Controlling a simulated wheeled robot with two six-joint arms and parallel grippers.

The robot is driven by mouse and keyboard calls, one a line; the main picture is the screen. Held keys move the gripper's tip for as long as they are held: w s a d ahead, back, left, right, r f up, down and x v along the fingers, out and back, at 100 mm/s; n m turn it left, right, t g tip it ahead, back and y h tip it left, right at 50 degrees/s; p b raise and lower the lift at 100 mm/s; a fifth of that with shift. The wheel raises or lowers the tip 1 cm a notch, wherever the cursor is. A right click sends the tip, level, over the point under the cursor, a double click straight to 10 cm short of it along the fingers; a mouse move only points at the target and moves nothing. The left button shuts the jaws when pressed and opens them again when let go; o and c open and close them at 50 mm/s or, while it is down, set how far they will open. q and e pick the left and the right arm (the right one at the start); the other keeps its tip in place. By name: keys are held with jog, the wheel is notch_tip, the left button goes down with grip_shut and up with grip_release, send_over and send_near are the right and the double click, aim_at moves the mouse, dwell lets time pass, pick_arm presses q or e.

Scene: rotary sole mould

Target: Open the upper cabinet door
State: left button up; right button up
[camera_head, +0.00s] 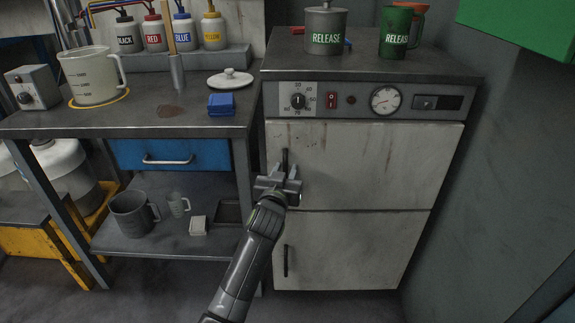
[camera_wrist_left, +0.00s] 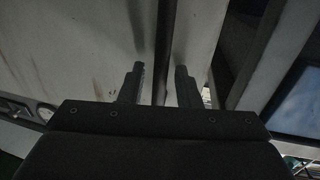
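The upper cabinet door (camera_head: 370,165) is a worn off-white panel and is closed flush with the cabinet. Its dark vertical handle (camera_head: 285,158) is near the door's left edge. My left gripper (camera_head: 286,172) is in front of the handle's lower part and hides some of it. In the left wrist view, the two fingers of my left gripper (camera_wrist_left: 160,72) are apart, with the dark handle bar (camera_wrist_left: 163,40) running between them. A gap shows on both sides of the bar. I cannot tell how deep the bar sits between the fingers. My right gripper is in neither view.
The lower door (camera_head: 350,250) is closed, with its own handle (camera_head: 285,261). A control panel (camera_head: 420,103) with dial and gauge is above. A workbench (camera_head: 130,118) with a blue drawer (camera_head: 170,154) stands left. A grey wall (camera_head: 510,160) is on the right.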

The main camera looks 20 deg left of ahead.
pick_arm(q)
jog(key=shift+w, duration=0.2)
jog(key=shift+r, duration=0.1)
grip_shut()
jog(key=shift+s, duration=0.15)
